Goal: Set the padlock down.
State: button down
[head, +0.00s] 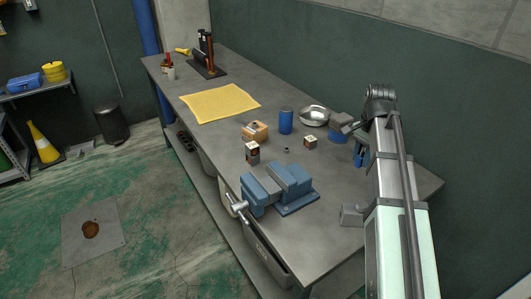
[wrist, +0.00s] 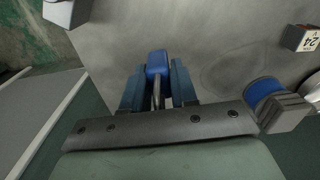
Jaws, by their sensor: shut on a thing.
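The padlock has a blue body (wrist: 157,63) and a bare metal shackle (wrist: 156,95). In the wrist view it sits between the two blue fingers of my gripper (wrist: 157,88), which is shut on it. The body points away from my wrist, over bare grey bench top. In the head view my gripper (head: 359,155) is low over the wall side of the bench, partly hidden by my arm. I cannot clearly pick out the padlock there, nor tell whether it touches the bench.
On the bench (head: 325,232) are a blue vise (head: 280,188), several small labelled blocks, a blue can (head: 286,122), a metal bowl (head: 314,115) and a yellow cloth (head: 220,102). A grey block (head: 351,214) lies near the right end. A blue cylinder (wrist: 262,91) stands right in the wrist view.

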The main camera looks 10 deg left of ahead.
jog(key=w+a, duration=0.5)
jog(key=a, duration=0.4)
send_near(236, 153)
jog(key=shift+f, duration=2.9)
jog(key=shift+f, duration=0.1)
jog(key=c, duration=0.9)
grip_release()
notch_tip(236, 153, up, 12)
jog(key=shift+r, duration=0.1)
